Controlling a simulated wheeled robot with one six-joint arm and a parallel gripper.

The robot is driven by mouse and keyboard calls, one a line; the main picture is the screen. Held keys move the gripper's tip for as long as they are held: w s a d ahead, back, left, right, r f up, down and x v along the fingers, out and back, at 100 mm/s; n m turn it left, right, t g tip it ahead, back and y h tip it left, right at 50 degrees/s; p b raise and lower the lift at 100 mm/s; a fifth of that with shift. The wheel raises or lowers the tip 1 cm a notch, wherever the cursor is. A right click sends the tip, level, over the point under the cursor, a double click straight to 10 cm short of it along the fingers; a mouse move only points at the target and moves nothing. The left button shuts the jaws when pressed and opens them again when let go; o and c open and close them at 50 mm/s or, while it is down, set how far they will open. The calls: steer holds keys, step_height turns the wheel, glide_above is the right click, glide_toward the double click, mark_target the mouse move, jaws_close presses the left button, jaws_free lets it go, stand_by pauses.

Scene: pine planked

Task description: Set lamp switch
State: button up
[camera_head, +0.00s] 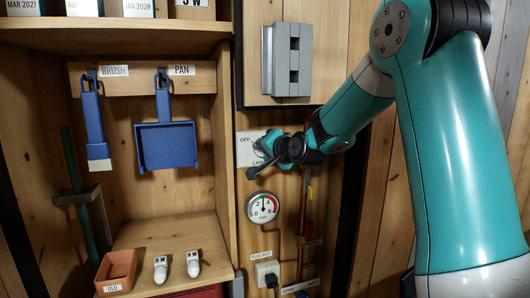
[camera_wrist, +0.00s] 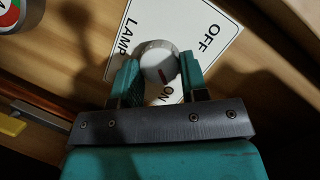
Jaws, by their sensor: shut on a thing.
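The lamp switch is a round white knob (camera_wrist: 158,62) with a red mark, on a white plate (camera_wrist: 212,30) lettered OFF, ON and LAMP. In the wrist view the red mark points down toward the ON lettering. My gripper (camera_wrist: 159,72) has one teal finger on each side of the knob and is shut on it. In the head view my gripper (camera_head: 266,150) is at the plate (camera_head: 246,147), and hides the knob and part of the lettering.
A round gauge (camera_head: 263,208) is just below the plate, and a grey box (camera_head: 287,60) is above it. A socket (camera_head: 267,272) with a plug sits lower. Left is a shelf with a hanging blue brush (camera_head: 94,125) and pan (camera_head: 167,146).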

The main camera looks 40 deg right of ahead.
steer(key=shift+w+a+n+g+h+b, duration=0.15)
steer(key=shift+n+g+h+b, duration=0.2)
steer(key=shift+n+h+b, duration=1.15)
steer(key=shift+s+a+n+g+h+b, duration=0.15)
steer(key=shift+n+g+h+b, duration=0.4)
steer(key=shift+n+b, duration=1.6)
steer(key=shift+w+a+n+g+h+b, duration=0.15)
steer(key=shift+n+h+b, duration=0.95)
steer(key=shift+n, duration=1.55)
steer(key=o, duration=0.9)
steer(key=b+v, duration=0.2)
steer(key=v, duration=1.5)
steer(key=shift+a+f+b, duration=0.15)
steer(key=shift+a+b, duration=0.1)
steer(key=shift+b, duration=0.1)
